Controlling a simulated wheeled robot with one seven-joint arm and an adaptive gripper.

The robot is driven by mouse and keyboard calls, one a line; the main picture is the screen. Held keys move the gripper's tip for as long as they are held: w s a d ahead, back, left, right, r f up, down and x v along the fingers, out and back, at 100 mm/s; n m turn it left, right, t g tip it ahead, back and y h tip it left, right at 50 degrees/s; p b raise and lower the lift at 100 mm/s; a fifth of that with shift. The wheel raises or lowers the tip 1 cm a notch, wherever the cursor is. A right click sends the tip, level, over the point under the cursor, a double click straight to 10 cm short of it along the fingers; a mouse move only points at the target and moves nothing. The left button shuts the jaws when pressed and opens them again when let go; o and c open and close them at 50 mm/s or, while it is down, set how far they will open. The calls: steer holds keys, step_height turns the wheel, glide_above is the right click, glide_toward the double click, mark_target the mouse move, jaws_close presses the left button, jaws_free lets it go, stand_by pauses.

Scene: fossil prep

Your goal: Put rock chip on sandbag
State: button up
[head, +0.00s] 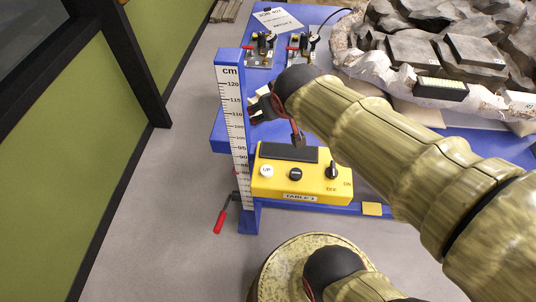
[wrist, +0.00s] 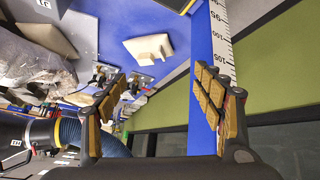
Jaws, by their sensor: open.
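My gripper (head: 274,116) is open above the blue table's left side in the head view. In the wrist view its two padded fingers stand wide apart, with nothing between the pads of my gripper (wrist: 160,90). A pale cream, notched piece (wrist: 148,48) lies on the blue tabletop beyond the fingers in the wrist view; I cannot tell whether it is the rock chip or a sandbag. It is hidden behind my arm in the head view. Beige pads, possibly sandbags, show by the fossil block: one pad (head: 418,112) in the head view, one pad (wrist: 48,39) in the wrist view.
A grey fossil block in a pale jacket (head: 365,62) fills the table's right. A yellow control box (head: 275,182) sits at the front edge. A white height scale (head: 238,135) rises at the left. Clamps (head: 262,48) and a paper sheet (head: 277,20) are at the back.

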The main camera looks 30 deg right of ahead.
steer(key=s+a+n+g+y, duration=0.1)
steer(key=s+a+g+y, duration=0.1)
steer(key=s+a, duration=0.7)
steer(key=s, duration=0.3)
steer(key=shift+s+y, duration=0.15)
steer(key=shift+y, duration=0.15)
steer(key=shift+d, duration=0.1)
